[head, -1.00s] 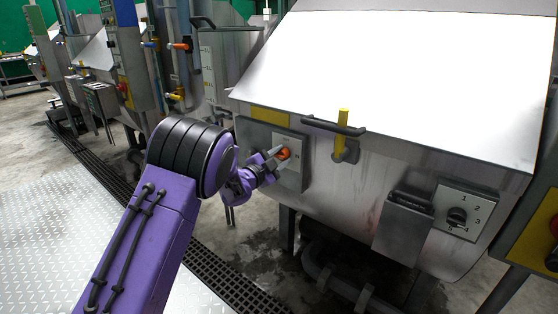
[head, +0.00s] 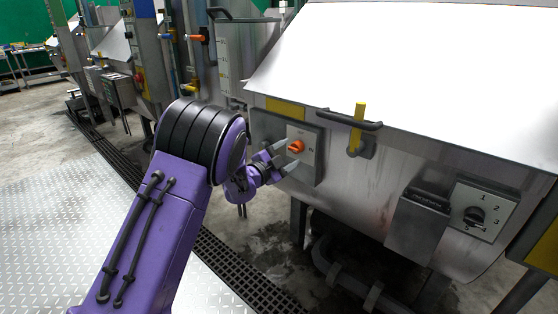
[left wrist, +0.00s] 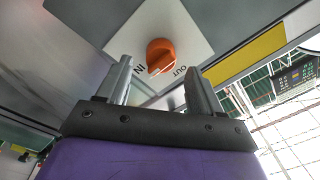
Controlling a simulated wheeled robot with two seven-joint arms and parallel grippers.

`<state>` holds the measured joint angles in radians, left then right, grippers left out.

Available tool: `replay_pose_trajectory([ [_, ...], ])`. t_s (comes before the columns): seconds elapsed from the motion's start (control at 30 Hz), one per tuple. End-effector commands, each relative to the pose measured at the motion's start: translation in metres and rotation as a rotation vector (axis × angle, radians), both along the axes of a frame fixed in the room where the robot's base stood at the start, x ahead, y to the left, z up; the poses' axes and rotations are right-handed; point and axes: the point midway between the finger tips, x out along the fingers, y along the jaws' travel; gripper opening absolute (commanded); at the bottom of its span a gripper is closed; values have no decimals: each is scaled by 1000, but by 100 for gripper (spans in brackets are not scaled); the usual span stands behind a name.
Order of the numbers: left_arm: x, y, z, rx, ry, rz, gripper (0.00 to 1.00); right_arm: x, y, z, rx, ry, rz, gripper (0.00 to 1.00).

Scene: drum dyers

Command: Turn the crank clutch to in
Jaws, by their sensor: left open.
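The crank clutch is an orange rotary knob (head: 296,146) on a pale plate on the front of the steel machine. In the left wrist view the knob (left wrist: 160,52) sits between printed words IN, at left, and OUT, at right. A pale mark on its lower edge lies between the words, seemingly nearer IN. My left gripper (head: 284,157) is open and empty, just short of the knob, fingers pointing at it. In the left wrist view the two fingers (left wrist: 158,76) stand apart on either side below the knob, not visibly touching it. My right gripper is not in view.
A yellow lever (head: 357,126) and a dark bar handle (head: 347,118) stick out right of the clutch plate. A numbered black dial (head: 474,216) is farther right. A yellow label (head: 285,107) is above the plate. A drain grate (head: 240,280) runs along the floor below.

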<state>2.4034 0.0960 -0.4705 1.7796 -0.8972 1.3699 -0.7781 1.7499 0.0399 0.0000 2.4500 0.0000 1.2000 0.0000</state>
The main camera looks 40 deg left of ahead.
Motion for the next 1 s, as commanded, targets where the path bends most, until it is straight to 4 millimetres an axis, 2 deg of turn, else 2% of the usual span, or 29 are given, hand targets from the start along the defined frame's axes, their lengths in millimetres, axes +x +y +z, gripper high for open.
replay_pose_trajectory([
  [0.1, -30, 2, -3, 0, 1, 0, 66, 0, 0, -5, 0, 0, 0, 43],
  [0.2, -51, 4, -4, 0, 1, 1, 66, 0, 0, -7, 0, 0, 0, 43],
  [0.33, -69, 6, -4, 1, -1, 1, 66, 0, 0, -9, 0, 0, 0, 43],
  [0.47, -74, 6, -4, 1, 1, -1, 66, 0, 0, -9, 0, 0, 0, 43],
  [1.0, -73, 6, -5, -37, 8, -2, 66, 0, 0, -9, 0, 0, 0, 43],
])
